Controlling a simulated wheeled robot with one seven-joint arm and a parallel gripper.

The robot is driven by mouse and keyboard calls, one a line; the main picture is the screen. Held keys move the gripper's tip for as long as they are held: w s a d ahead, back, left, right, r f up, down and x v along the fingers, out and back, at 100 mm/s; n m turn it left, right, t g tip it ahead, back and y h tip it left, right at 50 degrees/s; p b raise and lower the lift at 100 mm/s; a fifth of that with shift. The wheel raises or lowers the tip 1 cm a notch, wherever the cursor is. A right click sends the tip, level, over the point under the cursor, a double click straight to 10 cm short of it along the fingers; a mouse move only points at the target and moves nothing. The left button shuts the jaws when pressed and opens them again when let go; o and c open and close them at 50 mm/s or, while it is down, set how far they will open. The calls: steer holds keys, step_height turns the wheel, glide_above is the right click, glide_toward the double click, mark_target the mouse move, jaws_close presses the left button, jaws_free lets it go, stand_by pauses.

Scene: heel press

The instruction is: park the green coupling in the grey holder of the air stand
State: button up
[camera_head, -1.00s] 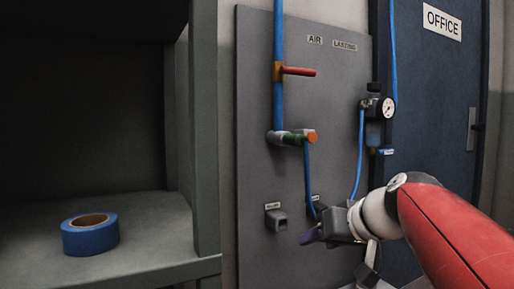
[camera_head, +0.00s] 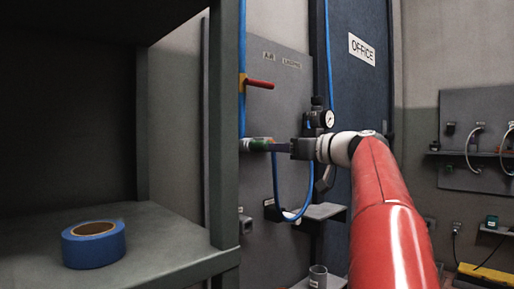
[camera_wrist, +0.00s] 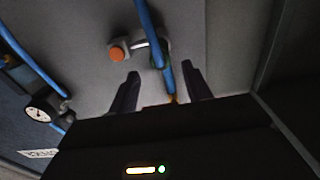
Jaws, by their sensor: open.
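The green coupling (camera_head: 260,144) sits on the grey outlet at the lower end of the blue pipe on the wall panel, its blue hose hanging below. In the wrist view the coupling (camera_wrist: 163,52) is partly behind the hose and pipe, with an orange end (camera_wrist: 118,54) beside it. My gripper (camera_head: 279,147) is open and level with the coupling, just right of it. In the wrist view its dark fingers (camera_wrist: 160,69) stand either side of the pipe, with the coupling just past the tips. A grey holder (camera_head: 245,223) is low on the panel, empty as far as I see.
A red valve handle (camera_head: 261,84) sticks out above the coupling. A gauge (camera_head: 326,119) is right of it. A small shelf (camera_head: 325,212) juts out below my wrist. A cabinet with blue tape (camera_head: 93,246) fills the left.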

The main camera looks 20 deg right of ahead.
mark_target(261, 146)
steer(key=shift+w, duration=0.1)
steer(key=shift+p+x, duration=1.7)
steer(key=shift+x, duration=2.75)
steer(key=shift+f+b, duration=0.1)
steer(key=shift+b, duration=0.3)
jaws_close()
steer(key=b+v, duration=0.3)
steer(key=v, duration=0.3)
